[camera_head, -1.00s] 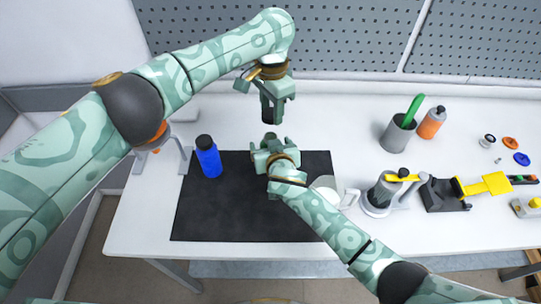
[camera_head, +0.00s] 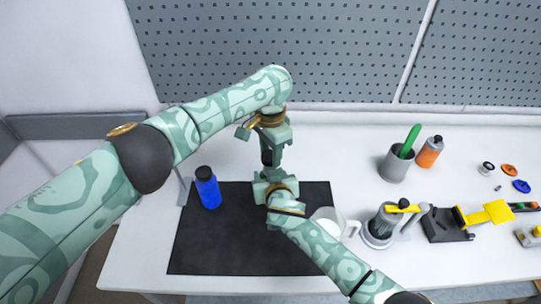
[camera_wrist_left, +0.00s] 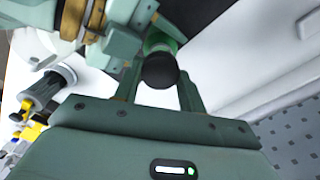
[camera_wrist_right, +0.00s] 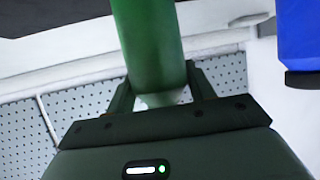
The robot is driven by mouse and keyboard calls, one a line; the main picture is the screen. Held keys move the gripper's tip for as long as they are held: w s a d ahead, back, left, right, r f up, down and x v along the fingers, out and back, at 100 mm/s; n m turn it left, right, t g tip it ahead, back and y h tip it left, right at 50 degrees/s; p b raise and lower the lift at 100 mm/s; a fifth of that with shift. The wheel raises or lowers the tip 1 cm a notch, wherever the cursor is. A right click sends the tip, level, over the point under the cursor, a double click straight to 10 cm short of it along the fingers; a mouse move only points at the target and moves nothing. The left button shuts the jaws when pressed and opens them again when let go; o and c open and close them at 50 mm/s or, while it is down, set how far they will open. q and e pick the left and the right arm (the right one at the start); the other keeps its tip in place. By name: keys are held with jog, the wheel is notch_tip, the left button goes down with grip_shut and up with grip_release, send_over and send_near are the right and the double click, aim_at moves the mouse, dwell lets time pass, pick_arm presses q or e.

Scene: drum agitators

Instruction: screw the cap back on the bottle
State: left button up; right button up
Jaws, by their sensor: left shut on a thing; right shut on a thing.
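My left gripper (camera_head: 268,148) is shut on a black cap (camera_wrist_left: 160,70), which sits between its fingers. My right gripper (camera_head: 268,180) is just below it and shut on a green bottle (camera_wrist_right: 150,45). In the head view the bottle is hidden by the right gripper and arm. In the left wrist view the green bottle (camera_wrist_left: 158,43) shows right behind the cap, in line with it. I cannot tell whether cap and bottle neck touch or are threaded. Both are held above the black mat (camera_head: 215,250).
A blue bottle (camera_head: 208,190) with a black cap stands at the mat's left. A white mug (camera_head: 328,218), a grey cup (camera_head: 396,163) with a green item, an orange bottle (camera_head: 429,152) and a grey canister (camera_head: 380,225) stand right. A pegboard (camera_head: 280,50) backs the table.

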aim_at(271, 156)
pick_arm(q)
jog(key=shift+f, duration=0.65)
jog(key=shift+f, duration=0.85)
jog(key=shift+s+a+f, duration=0.1)
jog(key=shift+a+f, duration=0.05)
jog(key=shift+f, duration=0.35)
jog(key=shift+s+a+f, duration=0.1)
jog(key=shift+f, duration=0.35)
jog(key=o, duration=0.9)
jog(key=shift+d, duration=0.2)
